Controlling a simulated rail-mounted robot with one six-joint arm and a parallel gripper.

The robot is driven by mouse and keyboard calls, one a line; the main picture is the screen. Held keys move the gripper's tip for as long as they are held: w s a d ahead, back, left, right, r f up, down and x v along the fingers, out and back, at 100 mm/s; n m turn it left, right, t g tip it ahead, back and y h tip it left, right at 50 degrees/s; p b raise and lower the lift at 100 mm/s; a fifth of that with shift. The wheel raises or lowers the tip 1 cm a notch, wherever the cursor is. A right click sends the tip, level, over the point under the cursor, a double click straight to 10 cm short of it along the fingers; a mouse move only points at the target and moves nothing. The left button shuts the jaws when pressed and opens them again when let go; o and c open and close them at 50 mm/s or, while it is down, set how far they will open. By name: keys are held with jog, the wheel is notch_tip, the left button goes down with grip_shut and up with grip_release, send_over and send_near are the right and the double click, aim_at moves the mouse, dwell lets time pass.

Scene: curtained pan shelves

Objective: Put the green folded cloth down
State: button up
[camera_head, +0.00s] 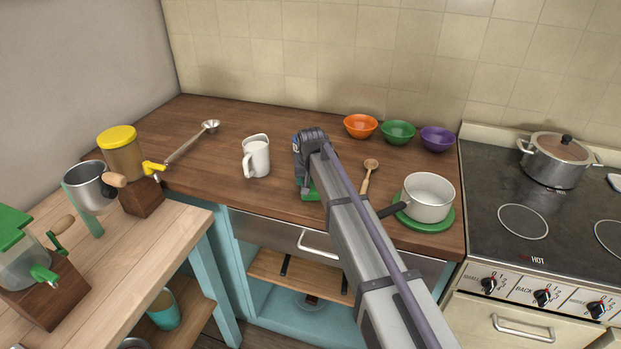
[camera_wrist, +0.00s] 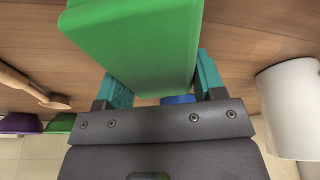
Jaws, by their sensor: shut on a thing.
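The green folded cloth (camera_wrist: 135,40) fills the top middle of the wrist view as a smooth, thick green block. My gripper (camera_wrist: 162,85) is shut on it, with one teal finger on each side. In the head view my gripper (camera_head: 303,180) is over the wooden counter (camera_head: 215,165), between the white jug and the wooden spoon. Only a small green part of the cloth (camera_head: 311,193) shows there, because my arm hides the rest. The cloth is low over the counter; I cannot tell whether it touches it.
A white jug (camera_head: 256,157) stands left of my gripper. A wooden spoon (camera_head: 369,176) and a white pot (camera_head: 427,197) on a green plate lie right. Orange (camera_head: 360,126), green (camera_head: 398,132) and purple (camera_head: 437,139) bowls stand behind. The counter left of the jug has free room.

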jog(key=o, duration=1.3)
jog(key=shift+c, duration=0.2)
jog(key=p+v, duration=1)
jog(key=v, duration=0.1)
jog(key=shift+p, duration=0.35)
jog(key=shift+f, duration=0.1)
grip_shut()
